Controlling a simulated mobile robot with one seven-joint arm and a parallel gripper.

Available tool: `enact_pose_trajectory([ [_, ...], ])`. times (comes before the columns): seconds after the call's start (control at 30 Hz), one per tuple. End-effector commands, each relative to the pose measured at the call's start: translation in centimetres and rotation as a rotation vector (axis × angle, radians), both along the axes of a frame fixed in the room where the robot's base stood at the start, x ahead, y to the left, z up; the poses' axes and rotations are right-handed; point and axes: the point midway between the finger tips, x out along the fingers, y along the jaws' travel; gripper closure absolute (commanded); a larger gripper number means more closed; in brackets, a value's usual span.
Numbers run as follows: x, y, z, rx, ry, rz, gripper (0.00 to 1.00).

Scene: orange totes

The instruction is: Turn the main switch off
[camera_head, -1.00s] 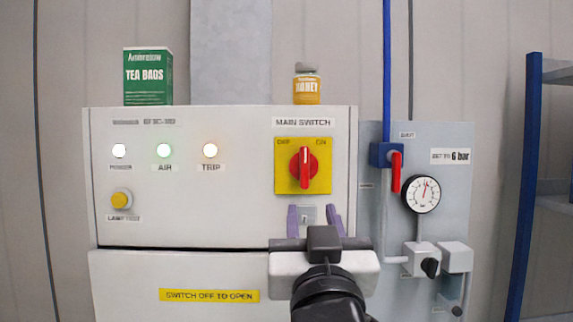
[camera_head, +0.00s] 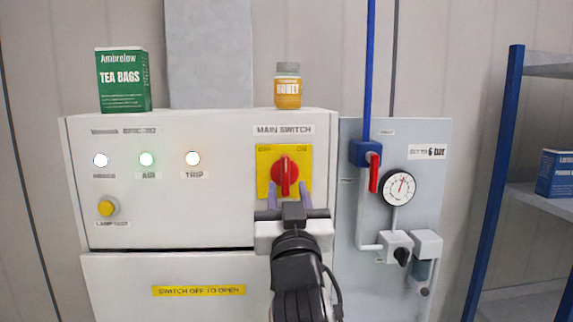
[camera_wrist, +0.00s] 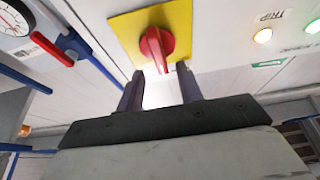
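The main switch is a red rotary handle (camera_head: 285,176) on a yellow plate (camera_head: 262,188), with OFF at the upper left and ON at the upper right. The handle stands about upright in the head view. It also shows as the red handle (camera_wrist: 157,45) in the wrist view. My gripper (camera_head: 288,194) is just below it, with its two purple-grey fingers apart. In the wrist view, the open fingertips (camera_wrist: 160,72) lie on either side of the handle's near end, with nothing gripped. I cannot tell whether they touch the handle or plate.
The white cabinet (camera_head: 200,220) carries lit lamps and a yellow lamp-test button (camera_head: 107,207). A tea box (camera_head: 123,80) and honey jar (camera_head: 288,87) stand on top. Right of the switch are a red-handled valve (camera_head: 374,172) and gauge (camera_head: 399,188). A blue-post shelf (camera_head: 494,180) stands farther right.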

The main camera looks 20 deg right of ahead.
Motion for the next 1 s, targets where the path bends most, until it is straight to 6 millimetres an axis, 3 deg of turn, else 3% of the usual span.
enact_pose_trajectory([
  [0.23, 3.0, -0.9, 1.4, 0.001, 0.001, -0.001, 0.64],
  [0.63, 3.6, -1.1, 1.5, 0.0, 0.0, -0.001, 0.64],
  [0.9, 3.6, -1.1, 1.5, 0.0, 0.0, -0.001, 0.99],
  [1.0, 3.6, -1.1, 1.5, 0.0, 0.0, -0.001, 1.0],
])
